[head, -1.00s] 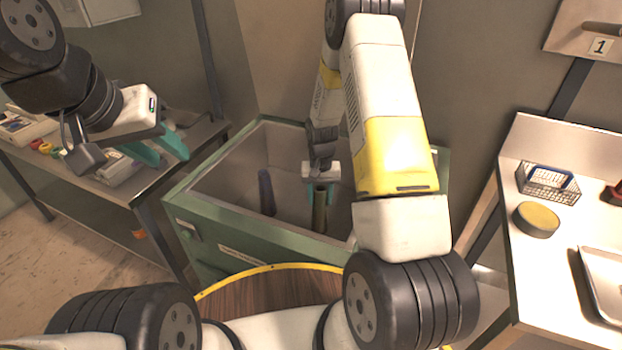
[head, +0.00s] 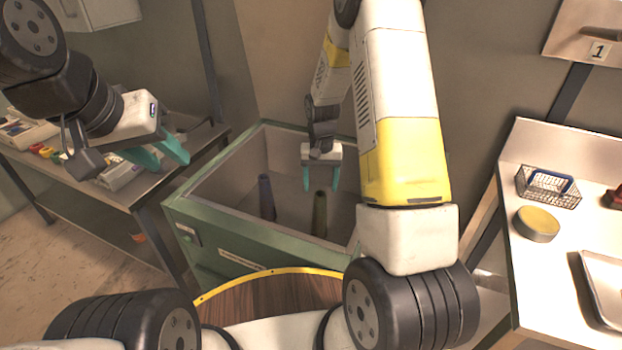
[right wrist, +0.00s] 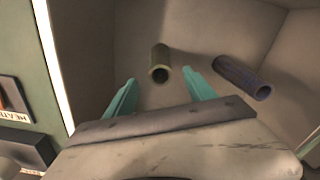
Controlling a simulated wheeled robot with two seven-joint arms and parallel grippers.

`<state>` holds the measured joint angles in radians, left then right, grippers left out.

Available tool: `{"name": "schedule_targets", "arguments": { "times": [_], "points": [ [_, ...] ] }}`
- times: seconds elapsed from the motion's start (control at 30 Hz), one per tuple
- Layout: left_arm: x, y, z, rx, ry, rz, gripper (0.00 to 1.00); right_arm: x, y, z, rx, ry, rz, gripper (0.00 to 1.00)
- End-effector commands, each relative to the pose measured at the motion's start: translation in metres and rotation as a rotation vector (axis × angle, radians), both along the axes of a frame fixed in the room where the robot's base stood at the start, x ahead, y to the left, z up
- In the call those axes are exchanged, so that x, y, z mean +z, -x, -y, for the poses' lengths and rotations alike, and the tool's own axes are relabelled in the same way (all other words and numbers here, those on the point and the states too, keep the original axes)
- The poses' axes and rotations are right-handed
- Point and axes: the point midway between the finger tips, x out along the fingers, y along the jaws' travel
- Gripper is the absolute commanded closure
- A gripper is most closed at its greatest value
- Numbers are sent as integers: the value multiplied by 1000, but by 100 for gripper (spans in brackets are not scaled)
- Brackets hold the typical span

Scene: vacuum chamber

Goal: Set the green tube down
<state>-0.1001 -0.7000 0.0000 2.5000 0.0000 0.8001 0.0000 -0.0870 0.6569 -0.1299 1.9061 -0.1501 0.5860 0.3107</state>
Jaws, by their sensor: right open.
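The green tube (head: 320,213) stands upright inside the green-walled vacuum chamber (head: 213,232). In the right wrist view the green tube (right wrist: 160,63) shows beyond and between the fingertips, with its open end toward the camera. My right gripper (head: 321,180) is open and empty, above and clear of the tube; its teal fingers also show in the right wrist view (right wrist: 160,92). A blue-purple tube (head: 266,196) stands in the chamber to the left, and also shows in the right wrist view (right wrist: 243,77). My left gripper (head: 166,157) has its teal fingers apart, with nothing between them, over the left bench.
The left bench (head: 160,188) holds small colored items and a device. The right bench (head: 535,285) carries a wire basket (head: 548,186), a round yellow-topped tin (head: 536,224) and a metal tray (head: 604,280). The chamber's walls surround the tubes.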

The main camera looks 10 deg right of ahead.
Motion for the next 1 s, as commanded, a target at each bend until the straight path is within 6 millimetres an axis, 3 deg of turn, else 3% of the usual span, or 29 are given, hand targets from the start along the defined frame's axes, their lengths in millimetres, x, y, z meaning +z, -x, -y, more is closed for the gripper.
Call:
{"name": "schedule_targets", "arguments": {
  "times": [0.1,0.37,0.53,0.8,1.0],
  "points": [
    [0,0,0,0,0,0,64,23,-1,0,0,0,4,36],
    [0,0,0,0,0,0,64,50,1,0,2,-3,9,36],
    [0,0,0,0,0,0,64,96,13,-2,16,-29,64,36],
    [0,0,0,0,0,0,64,194,64,-7,70,-86,205,36],
    [0,0,0,0,0,0,64,247,115,-12,121,-114,312,36]
  ]
}}
